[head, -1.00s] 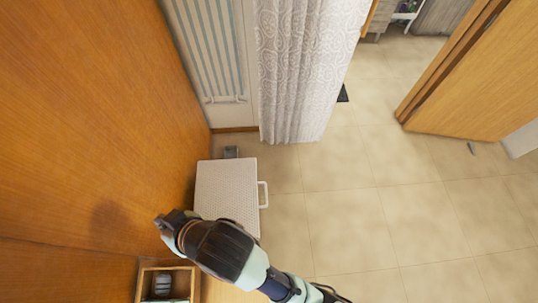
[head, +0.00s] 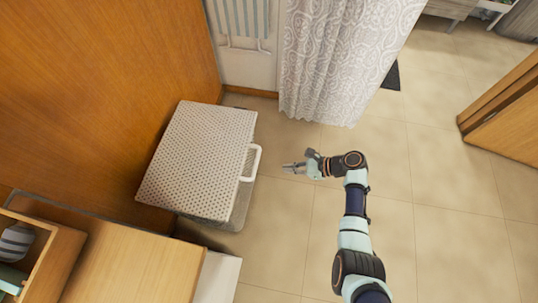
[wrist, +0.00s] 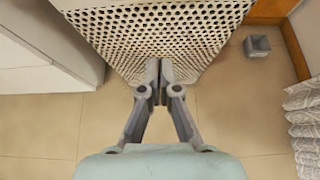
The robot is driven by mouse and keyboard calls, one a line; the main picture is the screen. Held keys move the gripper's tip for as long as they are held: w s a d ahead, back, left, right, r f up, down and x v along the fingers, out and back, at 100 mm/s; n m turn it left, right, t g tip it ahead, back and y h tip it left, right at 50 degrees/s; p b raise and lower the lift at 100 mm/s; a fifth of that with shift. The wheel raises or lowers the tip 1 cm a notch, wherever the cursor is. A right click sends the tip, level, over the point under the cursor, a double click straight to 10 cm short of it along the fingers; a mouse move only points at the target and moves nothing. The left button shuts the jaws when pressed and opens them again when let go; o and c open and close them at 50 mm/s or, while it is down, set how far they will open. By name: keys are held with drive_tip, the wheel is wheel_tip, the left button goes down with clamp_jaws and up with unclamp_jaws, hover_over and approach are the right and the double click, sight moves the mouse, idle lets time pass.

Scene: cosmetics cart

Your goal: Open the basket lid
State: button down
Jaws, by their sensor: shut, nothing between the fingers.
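The basket (head: 240,212) stands on the floor against the wooden panel at the left of the head view. Its pale perforated lid (head: 197,160) lies shut on top. A white loop handle (head: 252,163) sticks out from the lid's right edge. My gripper (head: 287,167) is to the right of the handle, pointing at it, with a small gap between them in the picture. In the wrist view the fingers (wrist: 165,66) are together with nothing between them, in front of the basket's perforated surface (wrist: 155,33). I cannot make out the handle in that view.
A wooden cabinet top (head: 130,265) and an open drawer (head: 45,255) are at the lower left. A patterned curtain (head: 345,60) hangs behind. A small grey bin (wrist: 257,46) stands beside the basket in the wrist view.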

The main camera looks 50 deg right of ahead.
drive_tip(key=b+x, duration=0.6)
drive_tip(key=x, duration=0.4)
drive_tip(key=shift+w+a+r, duration=0.1)
drive_tip(key=shift+w+r, duration=0.05)
drive_tip(key=shift+r, duration=0.55)
drive_tip(key=shift+w+a+r, duration=0.15)
drive_tip(key=shift+r, duration=0.5)
drive_tip(key=shift+w+a+r, duration=0.1)
drive_tip(key=shift+w+r, duration=0.05)
drive_tip(key=shift+r, duration=0.55)
drive_tip(key=shift+r, duration=0.1)
